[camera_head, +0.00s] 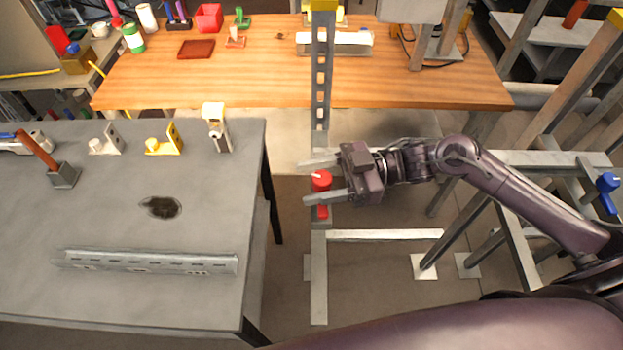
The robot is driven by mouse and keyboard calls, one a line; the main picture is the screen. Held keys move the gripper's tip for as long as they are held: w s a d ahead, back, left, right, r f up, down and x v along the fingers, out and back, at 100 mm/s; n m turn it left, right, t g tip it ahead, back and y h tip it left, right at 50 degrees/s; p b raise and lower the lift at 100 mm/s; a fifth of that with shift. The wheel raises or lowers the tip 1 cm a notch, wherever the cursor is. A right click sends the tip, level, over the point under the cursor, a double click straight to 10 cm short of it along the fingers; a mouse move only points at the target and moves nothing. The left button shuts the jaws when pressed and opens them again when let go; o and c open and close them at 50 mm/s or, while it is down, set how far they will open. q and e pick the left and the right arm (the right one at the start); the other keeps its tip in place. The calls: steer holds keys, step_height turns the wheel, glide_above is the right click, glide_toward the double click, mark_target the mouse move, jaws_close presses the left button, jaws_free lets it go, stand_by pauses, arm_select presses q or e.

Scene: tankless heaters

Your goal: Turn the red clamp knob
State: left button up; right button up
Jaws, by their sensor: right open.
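The red clamp knob (320,180) is a small red cylinder with a pale mark on top, on the upright metal frame (320,262) near the middle of the head view. A second red part (322,212) shows just below it. My right gripper (306,183) comes in from the right and is open. Its two fingers lie on the far and near sides of the knob, with the knob between them. I cannot tell whether either finger touches it. My left gripper is not in view.
A grey metal table (200,220) with brackets and a slotted rail (150,262) stands at the left. A wooden workbench (250,80) with tools is behind. A blue knob (607,182) sits on the frame at the right. Steel posts crowd the right side.

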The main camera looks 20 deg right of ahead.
steer(key=d+b, duration=0.2)
steer(key=d, duration=0.5)
steer(key=shift+s, duration=0.2)
steer(key=shift+f, duration=0.1)
